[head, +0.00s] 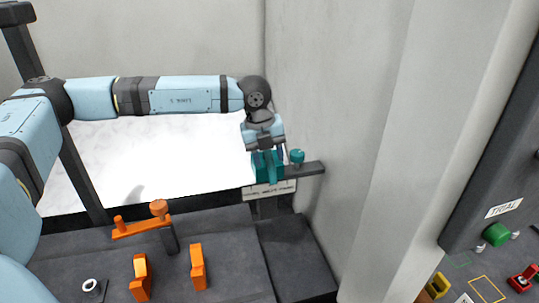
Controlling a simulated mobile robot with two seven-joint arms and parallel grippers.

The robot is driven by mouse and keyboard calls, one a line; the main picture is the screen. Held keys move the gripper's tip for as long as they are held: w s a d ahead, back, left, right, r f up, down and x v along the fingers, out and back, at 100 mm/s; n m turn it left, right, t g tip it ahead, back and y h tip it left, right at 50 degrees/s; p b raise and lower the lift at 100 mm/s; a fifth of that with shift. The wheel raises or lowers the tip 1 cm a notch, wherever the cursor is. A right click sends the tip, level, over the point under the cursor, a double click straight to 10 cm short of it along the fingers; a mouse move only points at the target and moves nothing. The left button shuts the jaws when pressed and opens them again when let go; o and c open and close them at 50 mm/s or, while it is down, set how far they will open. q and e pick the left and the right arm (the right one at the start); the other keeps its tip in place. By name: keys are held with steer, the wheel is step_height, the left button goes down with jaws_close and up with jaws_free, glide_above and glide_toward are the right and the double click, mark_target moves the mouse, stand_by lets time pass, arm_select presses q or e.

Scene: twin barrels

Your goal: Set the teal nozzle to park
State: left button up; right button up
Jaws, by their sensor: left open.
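The teal nozzle (270,170) shows as upright teal pieces at a dark bar near the wall corner. A teal knob (297,156) stands at its right, above the bar. My left gripper (265,148) points down right over the teal pieces and is open. It hides their upper part, and I cannot tell whether its fingers touch them. A small white label (269,189) is below the bar, partly covered and too small to read surely. My right gripper is not in view.
An orange bar with knobs (142,228) and two orange blocks (197,267) (140,278) stand on the dark bench (228,255). A white ring (90,285) is at the lower left. Right of the pale pillar (385,150) is a dark panel with a green button (496,235).

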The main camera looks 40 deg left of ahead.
arm_select(q)
steer(key=shift+d+f, duration=0.1)
steer(key=shift+f, duration=0.55)
jaws_close()
steer(key=shift+w, duration=0.1)
